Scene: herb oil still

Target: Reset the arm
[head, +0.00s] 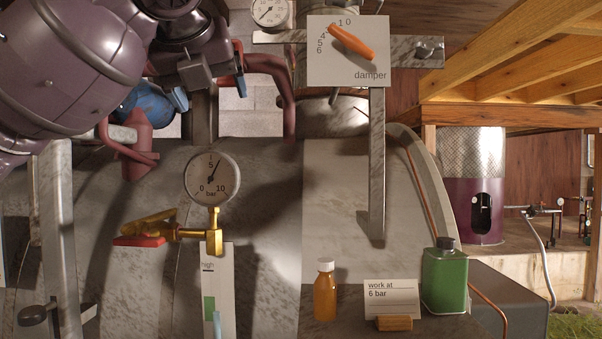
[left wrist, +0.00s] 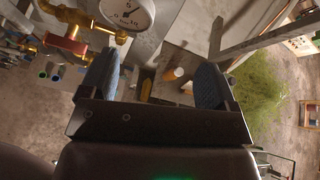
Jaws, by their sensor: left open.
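My left arm (head: 60,60) fills the upper left of the head view, with its gripper (head: 209,90) in front of the still's upper part. In the left wrist view the gripper (left wrist: 157,82) has its two blue-padded fingers wide apart. Nothing is held between them. A pressure gauge (head: 211,178) on a brass fitting stands below the gripper in the head view, with its needle a little past 5. A gauge (left wrist: 127,12) also shows close beyond the left finger in the left wrist view. My right gripper is not in view.
A brass valve with a red handle (head: 139,241) is beside the gauge. The damper plate (head: 347,62) with an orange lever is right of the gripper. An amber bottle (head: 325,292), a "work at 6 bar" card (head: 391,298) and a green can (head: 444,278) stand below.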

